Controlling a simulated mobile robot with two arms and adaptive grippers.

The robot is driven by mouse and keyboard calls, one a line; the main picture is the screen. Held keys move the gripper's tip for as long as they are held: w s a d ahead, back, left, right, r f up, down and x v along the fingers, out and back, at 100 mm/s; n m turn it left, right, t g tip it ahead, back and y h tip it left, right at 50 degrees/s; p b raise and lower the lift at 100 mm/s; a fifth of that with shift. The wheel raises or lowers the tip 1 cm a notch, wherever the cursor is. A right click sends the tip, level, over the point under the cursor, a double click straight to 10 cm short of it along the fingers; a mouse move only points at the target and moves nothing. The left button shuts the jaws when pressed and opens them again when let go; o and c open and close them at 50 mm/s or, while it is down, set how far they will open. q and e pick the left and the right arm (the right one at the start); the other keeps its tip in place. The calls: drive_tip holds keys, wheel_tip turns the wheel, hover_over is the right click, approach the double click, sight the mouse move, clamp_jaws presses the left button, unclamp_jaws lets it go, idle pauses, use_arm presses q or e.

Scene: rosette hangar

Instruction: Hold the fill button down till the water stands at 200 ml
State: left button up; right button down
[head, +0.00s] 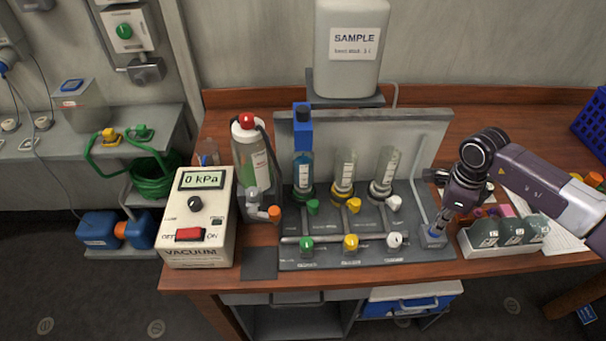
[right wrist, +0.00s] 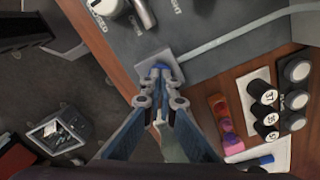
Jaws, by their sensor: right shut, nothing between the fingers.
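A small grey block with a blue button (head: 435,229) sits at the right front corner of the grey filter stand (head: 330,260). My right gripper (head: 438,224) is shut and points down at this button. In the right wrist view the shut fingertips (right wrist: 160,75) lie over the blue button (right wrist: 160,66); I cannot tell whether it is pressed. My left gripper is not in view.
A white SAMPLE container (head: 350,45) stands behind. A vacuum unit (head: 200,225) reading 0 kPa and a red-capped bottle (head: 250,155) are at left. A tube runs from the button block.

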drive_tip(key=shift+s+f, duration=0.2)
drive_tip(key=shift+w+r+p, duration=0.2)
drive_tip(key=shift+r+p, duration=0.3)
drive_tip(key=shift+r, duration=0.55)
drive_tip(key=shift+r+p, duration=1.55)
drive_tip(key=shift+r, duration=1.15)
